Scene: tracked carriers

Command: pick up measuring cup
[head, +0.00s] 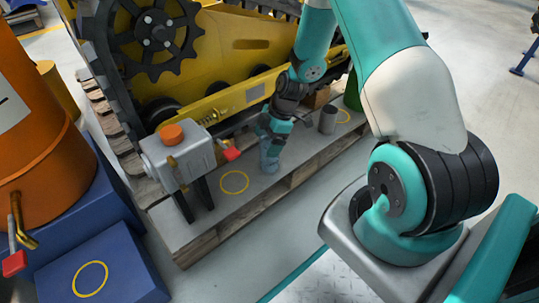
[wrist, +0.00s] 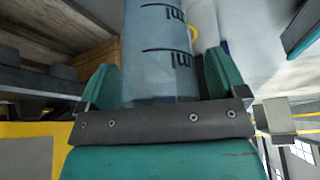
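The measuring cup is clear bluish with dark "ml" marks; in the wrist view the measuring cup (wrist: 158,55) fills the space between my two fingers. In the head view the measuring cup (head: 268,160) shows low beneath my gripper (head: 272,138), at the pallet top. My gripper (wrist: 160,78) has its fingers wide apart, one on each side of the cup. The left finger looks very close to the cup wall, and a narrow gap shows at the right finger. Whether the cup's base touches the pallet is hard to see.
The wooden pallet (head: 262,200) also holds a grey box with an orange cap (head: 180,152), a grey cup (head: 328,120) and a green object (head: 352,92). A yellow tracked carrier (head: 250,38) stands close behind. An orange barrel (head: 35,150) is at left.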

